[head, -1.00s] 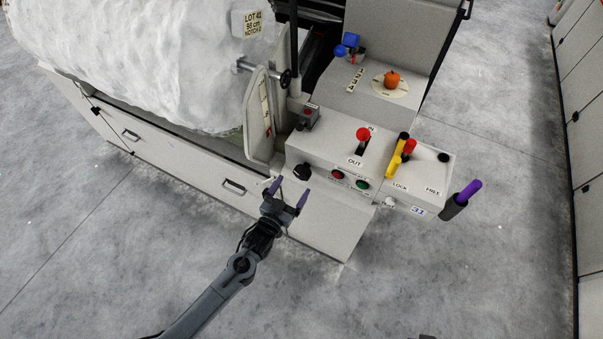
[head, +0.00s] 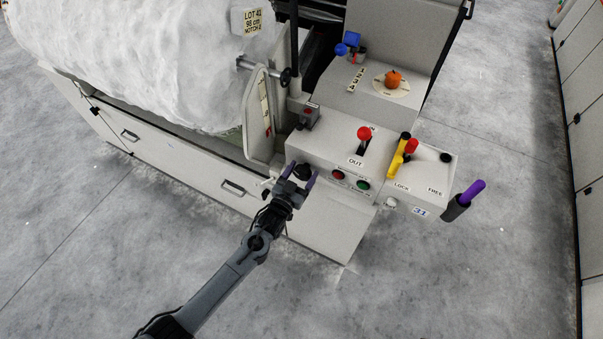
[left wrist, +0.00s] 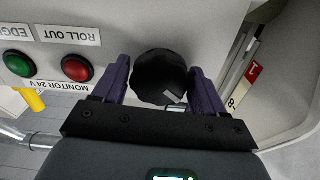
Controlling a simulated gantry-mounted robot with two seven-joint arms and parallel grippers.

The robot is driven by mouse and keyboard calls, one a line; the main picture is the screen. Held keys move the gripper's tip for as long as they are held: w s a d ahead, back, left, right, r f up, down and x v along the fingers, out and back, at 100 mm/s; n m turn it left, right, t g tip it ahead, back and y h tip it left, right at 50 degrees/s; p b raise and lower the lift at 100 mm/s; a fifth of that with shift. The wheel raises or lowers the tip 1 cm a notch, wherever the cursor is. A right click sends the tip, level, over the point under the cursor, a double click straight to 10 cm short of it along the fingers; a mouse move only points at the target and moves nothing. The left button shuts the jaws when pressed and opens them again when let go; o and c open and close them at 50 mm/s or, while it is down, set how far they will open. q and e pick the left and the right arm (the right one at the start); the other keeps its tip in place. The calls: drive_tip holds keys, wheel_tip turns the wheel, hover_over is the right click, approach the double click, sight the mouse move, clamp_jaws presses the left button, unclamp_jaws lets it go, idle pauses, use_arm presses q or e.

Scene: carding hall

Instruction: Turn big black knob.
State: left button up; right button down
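The big black knob (head: 302,172) sits on the sloped front of the pale control console, left of the red and green buttons. In the left wrist view the knob (left wrist: 159,77) fills the space between the fingers, with a pale mark at its lower edge. My left gripper (head: 300,173) is open, its purple fingers on either side of the knob. In the left wrist view a small gap shows at the left finger; whether the right finger touches I cannot tell. My right gripper is not in view.
A red button (head: 338,174) and a green button (head: 362,184) are just right of the knob. A red-topped lever (head: 364,134) and yellow lever (head: 402,158) stand on the console. An upright pale plate (head: 258,118) and a large white roll (head: 140,55) are to the left.

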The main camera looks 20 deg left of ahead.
use_arm(q)
drive_tip(key=c, duration=0.6)
drive_tip(key=shift+c, duration=0.2)
drive_tip(key=shift+r+m+p, duration=0.15)
drive_tip(key=shift+m+p, duration=0.2)
drive_tip(key=shift+m, duration=0.35)
drive_tip(key=shift+m+p, duration=0.45)
drive_tip(key=shift+m, duration=0.55)
drive_tip(key=shift+w+d+r+m+p, duration=0.1)
drive_tip(key=shift+m+p, duration=0.25)
drive_tip(key=shift+m, duration=0.75)
drive_tip(key=shift+d+m+p, duration=0.1)
drive_tip(key=shift+m+p, duration=0.2)
drive_tip(key=shift+m, duration=0.8)
drive_tip(key=o, duration=1)
